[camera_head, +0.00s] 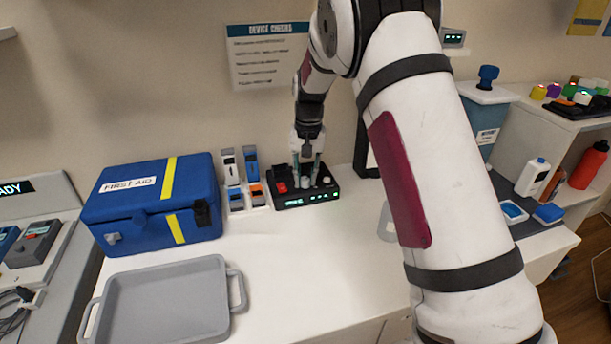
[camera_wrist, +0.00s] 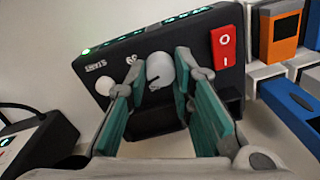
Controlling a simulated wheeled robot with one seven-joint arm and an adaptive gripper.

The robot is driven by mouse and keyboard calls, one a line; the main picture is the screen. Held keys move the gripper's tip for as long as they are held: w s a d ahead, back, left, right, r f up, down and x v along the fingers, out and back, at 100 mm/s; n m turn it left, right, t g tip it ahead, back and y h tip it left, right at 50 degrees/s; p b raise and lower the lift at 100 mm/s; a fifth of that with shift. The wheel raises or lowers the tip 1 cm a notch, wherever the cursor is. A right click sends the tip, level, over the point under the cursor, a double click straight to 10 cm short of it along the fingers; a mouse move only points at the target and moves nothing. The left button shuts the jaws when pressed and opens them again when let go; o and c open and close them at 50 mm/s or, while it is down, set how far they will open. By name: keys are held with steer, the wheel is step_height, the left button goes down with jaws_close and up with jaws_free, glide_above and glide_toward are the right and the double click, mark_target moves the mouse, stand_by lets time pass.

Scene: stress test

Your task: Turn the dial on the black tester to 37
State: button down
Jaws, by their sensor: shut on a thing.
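The black tester (camera_head: 331,191) stands on the white counter near the wall, right of the blue first-aid box. Its green-lit display on the front edge is too small to read. In the wrist view the tester (camera_wrist: 205,29) shows a red rocker switch (camera_wrist: 223,46), a round white button (camera_wrist: 104,86) and a grey dial (camera_wrist: 159,70) with a dark pointer mark. My gripper (camera_head: 306,183) reaches down onto the tester from above. In the wrist view its green-padded fingers (camera_wrist: 158,82) are on either side of the dial, shut on it. The dial's scale cannot be read.
The first-aid box (camera_head: 150,203) and small blue and orange devices (camera_head: 256,191) stand left of the tester. A grey tray (camera_head: 165,305) lies at the front left. My arm hides part of the right side. The counter before the tester is clear.

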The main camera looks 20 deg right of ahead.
mark_target(308, 178)
steer(key=c, duration=1.4)
jaws_free()
step_height(308, 178, up, 12)
steer(key=shift+d, duration=0.25)
steer(key=shift+s, duration=0.1)
